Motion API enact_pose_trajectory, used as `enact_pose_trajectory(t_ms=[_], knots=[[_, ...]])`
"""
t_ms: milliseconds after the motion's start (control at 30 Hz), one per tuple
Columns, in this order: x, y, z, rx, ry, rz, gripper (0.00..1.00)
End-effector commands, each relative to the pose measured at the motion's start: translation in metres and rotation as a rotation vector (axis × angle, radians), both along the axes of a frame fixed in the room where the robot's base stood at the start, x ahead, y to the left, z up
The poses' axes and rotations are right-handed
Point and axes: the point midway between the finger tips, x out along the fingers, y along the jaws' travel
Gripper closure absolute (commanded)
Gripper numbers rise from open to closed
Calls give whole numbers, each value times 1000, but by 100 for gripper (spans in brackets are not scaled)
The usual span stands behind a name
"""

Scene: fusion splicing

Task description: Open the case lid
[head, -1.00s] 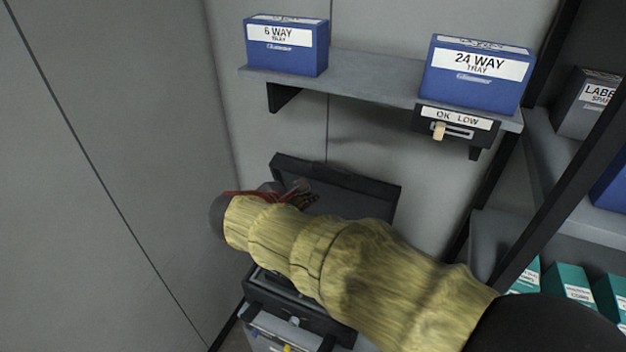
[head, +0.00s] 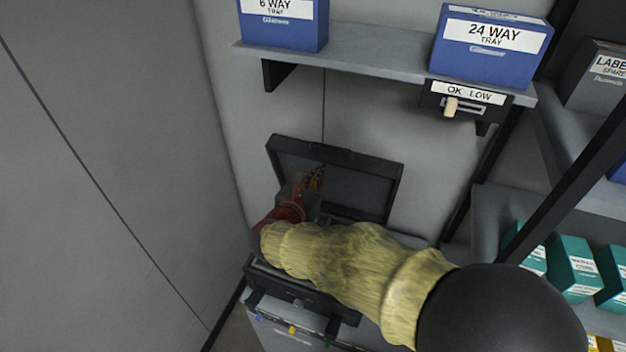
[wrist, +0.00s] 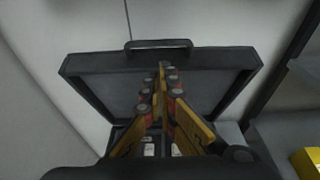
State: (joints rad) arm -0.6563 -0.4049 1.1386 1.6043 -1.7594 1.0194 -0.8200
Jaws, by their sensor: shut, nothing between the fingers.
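The dark case stands on a grey surface below the shelf. Its lid (head: 362,186) is raised and stands up at the back, near the wall; it also shows in the wrist view (wrist: 215,92), with a handle (wrist: 158,44) on its top edge. The case base (head: 290,287) is partly hidden by my yellow-sleeved arm. My gripper (head: 318,172) is in front of the lid's inner face, above the base. In the wrist view my gripper (wrist: 162,68) has its fingertips together and holds nothing. I cannot tell whether the fingertips touch the lid.
Above the case a wall shelf (head: 380,58) holds a blue 6 way tray box (head: 284,28), a blue 24 way tray box (head: 490,45) and an OK/LOW slider (head: 463,100) under its edge. A rack with teal boxes (head: 573,262) is at the right.

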Motion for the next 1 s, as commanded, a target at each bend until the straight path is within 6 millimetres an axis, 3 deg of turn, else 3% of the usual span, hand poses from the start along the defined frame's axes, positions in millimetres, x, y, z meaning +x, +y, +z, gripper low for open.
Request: enact_pose_trajectory(t_ms=[200, 400, 1000], knots=[[38, -17, -8, 1, 0, -3, 100], [60, -25, -6, 1, -1, -2, 100], [72, -30, -4, 5, 11, -2, 100]])
